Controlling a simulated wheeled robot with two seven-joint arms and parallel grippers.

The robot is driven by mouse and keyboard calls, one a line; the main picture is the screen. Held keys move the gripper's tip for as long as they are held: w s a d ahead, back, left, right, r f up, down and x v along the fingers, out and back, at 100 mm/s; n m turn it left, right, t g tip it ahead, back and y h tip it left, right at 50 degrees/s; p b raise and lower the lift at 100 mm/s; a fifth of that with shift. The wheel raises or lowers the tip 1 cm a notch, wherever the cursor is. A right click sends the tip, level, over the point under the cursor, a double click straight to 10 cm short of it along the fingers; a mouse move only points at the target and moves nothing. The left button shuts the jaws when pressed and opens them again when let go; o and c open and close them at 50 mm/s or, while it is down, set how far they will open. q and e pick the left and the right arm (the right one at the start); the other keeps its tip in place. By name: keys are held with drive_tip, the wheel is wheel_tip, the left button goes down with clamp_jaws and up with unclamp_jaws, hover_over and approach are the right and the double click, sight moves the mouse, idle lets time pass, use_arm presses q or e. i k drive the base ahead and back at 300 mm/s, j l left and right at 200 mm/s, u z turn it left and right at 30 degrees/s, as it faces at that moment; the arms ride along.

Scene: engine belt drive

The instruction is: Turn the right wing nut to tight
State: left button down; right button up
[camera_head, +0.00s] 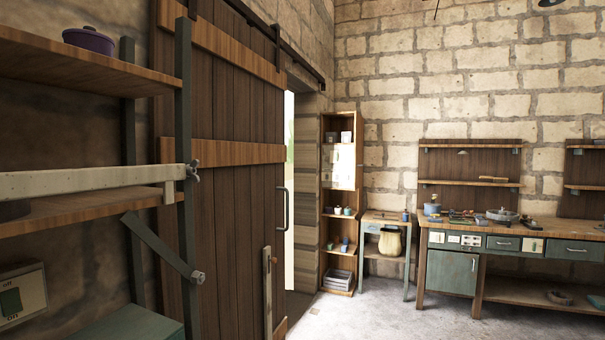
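A small grey metal wing nut (193,171) sits at the right end of a pale horizontal bar (90,182), against a grey-green upright post. A second small grey knob-like fastener (198,277) sits at the lower end of a slanted dark bar (158,245); I cannot tell whether it is a wing nut. I cannot tell how tight either one is. Neither of my grippers is in view, and nothing touches the two fasteners.
A wooden shelf rack holds a dark purple pot (89,40). A switch box marked "off" (22,297) is at lower left. A plank sliding door (232,180) with a handle (283,208) stands behind. A workbench (520,232) is at right, with open concrete floor (370,318) before it.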

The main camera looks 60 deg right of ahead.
sight(191, 171)
drive_tip(key=z, duration=1.1)
